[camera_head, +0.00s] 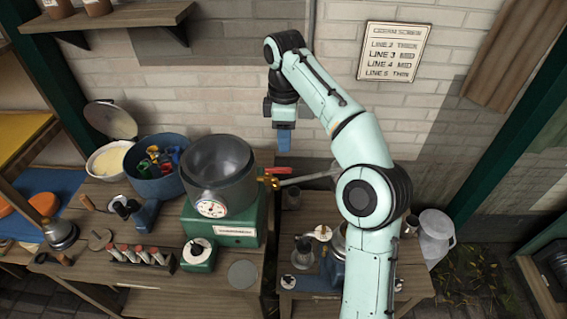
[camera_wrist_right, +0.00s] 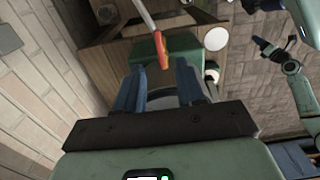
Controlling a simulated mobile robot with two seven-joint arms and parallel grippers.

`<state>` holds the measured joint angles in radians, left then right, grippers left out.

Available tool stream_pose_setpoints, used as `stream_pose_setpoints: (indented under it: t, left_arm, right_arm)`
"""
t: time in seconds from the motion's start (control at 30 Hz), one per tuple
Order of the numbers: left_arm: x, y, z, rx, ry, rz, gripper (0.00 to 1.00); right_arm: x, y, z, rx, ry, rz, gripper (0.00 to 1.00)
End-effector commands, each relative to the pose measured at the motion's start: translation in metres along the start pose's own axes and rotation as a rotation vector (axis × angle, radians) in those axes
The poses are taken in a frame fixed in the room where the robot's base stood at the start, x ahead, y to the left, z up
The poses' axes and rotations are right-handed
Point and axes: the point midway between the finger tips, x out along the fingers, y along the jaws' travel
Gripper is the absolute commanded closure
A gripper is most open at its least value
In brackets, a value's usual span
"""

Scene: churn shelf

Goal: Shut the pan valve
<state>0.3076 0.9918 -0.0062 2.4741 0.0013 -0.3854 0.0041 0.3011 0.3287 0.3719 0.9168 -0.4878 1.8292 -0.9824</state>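The steel pan (camera_head: 219,172) stands on a green base with a round dial on its front. A brass valve (camera_head: 268,181) sticks out from its right side, with a red lever (camera_head: 277,170) beside it and a grey pipe (camera_head: 312,178) running right. My right gripper (camera_head: 284,145) points down above the valve, apart from it. In the right wrist view its blue fingers (camera_wrist_right: 158,88) are open and empty, with the red-and-yellow valve part (camera_wrist_right: 162,52) beyond them. A dark gripper, seemingly my left (camera_wrist_right: 265,46), shows small there; its opening is unclear.
A blue pot (camera_head: 157,184) of coloured pieces and a cream bowl (camera_head: 110,160) stand left of the pan. A rack of vials (camera_head: 140,257) and a small green device (camera_head: 198,254) are in front. The brick wall (camera_head: 235,105) rises behind.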

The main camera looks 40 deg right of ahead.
Motion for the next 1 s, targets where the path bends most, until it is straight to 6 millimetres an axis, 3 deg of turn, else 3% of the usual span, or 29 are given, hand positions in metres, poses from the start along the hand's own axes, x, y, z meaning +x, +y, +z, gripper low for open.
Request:
stream_pose_setpoints:
  t: [0.5,0.7,0.97,1.0]
  left_arm:
    - [-0.001,0.001,-0.001,0.001,0.002,0.001,0.59]
    - [-0.001,0.001,-0.002,0.001,0.002,0.001,0.59]
    - [-0.001,0.001,-0.001,0.001,0.002,0.001,0.59]
    - [-0.001,0.001,-0.001,0.001,0.002,0.001,0.59]
  right_arm:
    - [0.086,0.0,0.0,0.002,-0.001,-0.002,0.62]
    - [0.098,0.0,0.0,0.001,0.001,0.001,0.62]
    - [0.1,0.0,0.0,0.001,0.001,0.0,0.62]
    - [0.099,0.0,0.0,0.001,0.001,0.0,0.71]
